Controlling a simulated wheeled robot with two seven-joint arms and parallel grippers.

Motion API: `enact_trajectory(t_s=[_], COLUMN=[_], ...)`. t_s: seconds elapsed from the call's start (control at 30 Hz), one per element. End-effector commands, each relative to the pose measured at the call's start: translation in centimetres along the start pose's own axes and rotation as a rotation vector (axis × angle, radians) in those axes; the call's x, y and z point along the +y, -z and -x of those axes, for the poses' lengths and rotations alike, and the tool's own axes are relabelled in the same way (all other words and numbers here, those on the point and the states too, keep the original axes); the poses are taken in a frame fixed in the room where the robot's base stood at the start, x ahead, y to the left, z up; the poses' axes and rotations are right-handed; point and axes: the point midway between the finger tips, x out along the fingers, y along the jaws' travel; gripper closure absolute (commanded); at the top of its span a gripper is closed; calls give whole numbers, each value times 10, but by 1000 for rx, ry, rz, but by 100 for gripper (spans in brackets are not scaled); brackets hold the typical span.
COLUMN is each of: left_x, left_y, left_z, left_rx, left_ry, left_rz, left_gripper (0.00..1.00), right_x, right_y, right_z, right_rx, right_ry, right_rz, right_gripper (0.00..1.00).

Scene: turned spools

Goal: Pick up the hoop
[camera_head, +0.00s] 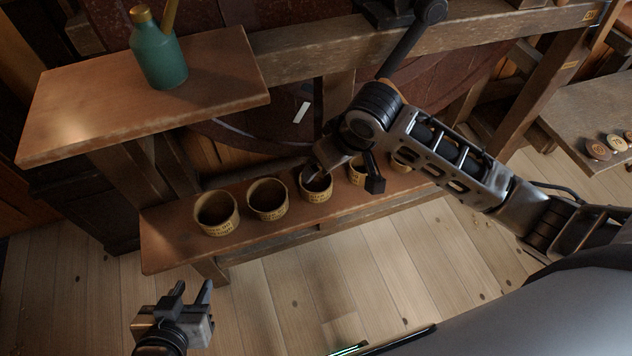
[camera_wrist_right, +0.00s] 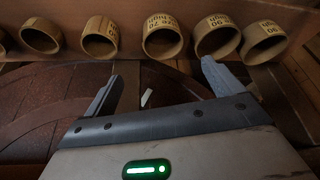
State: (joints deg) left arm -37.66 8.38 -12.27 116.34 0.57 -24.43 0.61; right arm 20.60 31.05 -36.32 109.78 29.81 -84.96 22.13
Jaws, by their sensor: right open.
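Several tan, open-ended hoops with dark lettering stand in a row on the low wooden shelf. In the head view I see a left-end hoop (camera_head: 219,229), a second hoop (camera_head: 270,213), a third hoop (camera_head: 318,196) and a fourth hoop (camera_head: 356,180); another is partly behind my right arm. My right gripper (camera_head: 345,177) is open over the third and fourth hoops. In the wrist view its empty fingers (camera_wrist_right: 161,75) are apart, with a middle hoop (camera_wrist_right: 163,53) beyond them. My left gripper (camera_head: 193,289) is open and empty, low at the left, away from the shelf.
A green bottle (camera_head: 160,62) stands on a higher wooden board (camera_head: 215,75) at the upper left. The hoops' shelf (camera_head: 165,240) is narrow. A beam (camera_head: 330,42) runs above it. Small round pieces (camera_head: 598,150) lie on a bench at the right. The floor in front is clear.

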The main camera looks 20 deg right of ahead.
Motion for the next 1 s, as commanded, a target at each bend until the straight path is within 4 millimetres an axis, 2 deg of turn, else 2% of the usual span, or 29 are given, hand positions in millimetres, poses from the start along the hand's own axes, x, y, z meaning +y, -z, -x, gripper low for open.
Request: enact_trajectory(t_s=[0.03, 0.1, 0.3, 0.57, 0.8, 1.0], left_x=[0, 0, 0, 1, 3, 4], left_y=[-2, -3, -2, 0, -7, -7], left_z=[-2, -3, -4, -3, -3, -3], left_rx=[-1, -2, 2, 10, 3, 2], left_ry=[0, -1, -4, -7, -11, -13], left_rz=[0, 0, 0, -2, 2, 5], left_gripper=[64, 64, 64, 64, 64, 64], right_x=[0, -1, -1, -3, -7, -6], right_y=[-1, -1, 0, -2, -8, -7], right_z=[-15, -30, -64, -82, -118, -127], right_rx=[-3, -2, 2, 2, 2, 4], right_ry=[1, 0, 0, 1, 0, 0], right_rz=[-2, 0, 1, 2, 1, 2], right_gripper=[8, 8, 8, 8, 8, 8])
